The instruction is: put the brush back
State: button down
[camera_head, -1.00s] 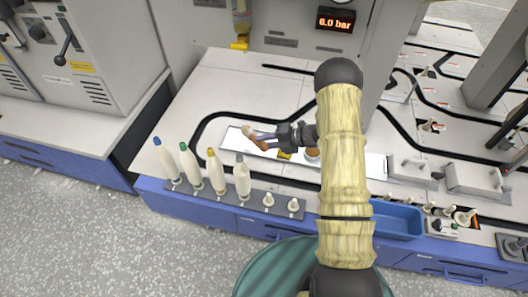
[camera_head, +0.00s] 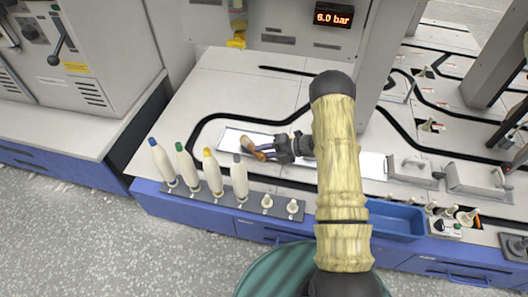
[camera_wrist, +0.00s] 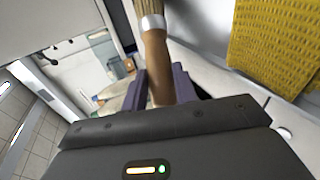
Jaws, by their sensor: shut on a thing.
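The brush has a brown wooden handle (camera_wrist: 157,65) with a pale metal band and bristles at the top edge of the wrist view. My gripper (camera_wrist: 158,88) is shut on the handle, with a purple finger on each side. In the head view my gripper (camera_head: 276,151) is over the white tray (camera_head: 232,137), and the brown end of the brush (camera_head: 251,149) sticks out to its left. The bristle end is hidden by my gripper and arm in the head view. I cannot tell whether the brush touches the tray.
Several bobbins (camera_head: 212,174) stand in a row on a dark rail (camera_head: 250,207) at the front edge, some with coloured tips. A blue bin (camera_head: 397,221) is at the front right. A yellow ridged thing (camera_wrist: 275,45) is close in the wrist view. The bench behind the tray is clear.

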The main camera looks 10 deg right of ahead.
jog(key=c, duration=1.1)
grip_release()
jog(key=shift+r, duration=0.15)
jog(key=p+v, duration=0.4)
jog(key=v, duration=0.8)
jog(key=shift+w, duration=0.1)
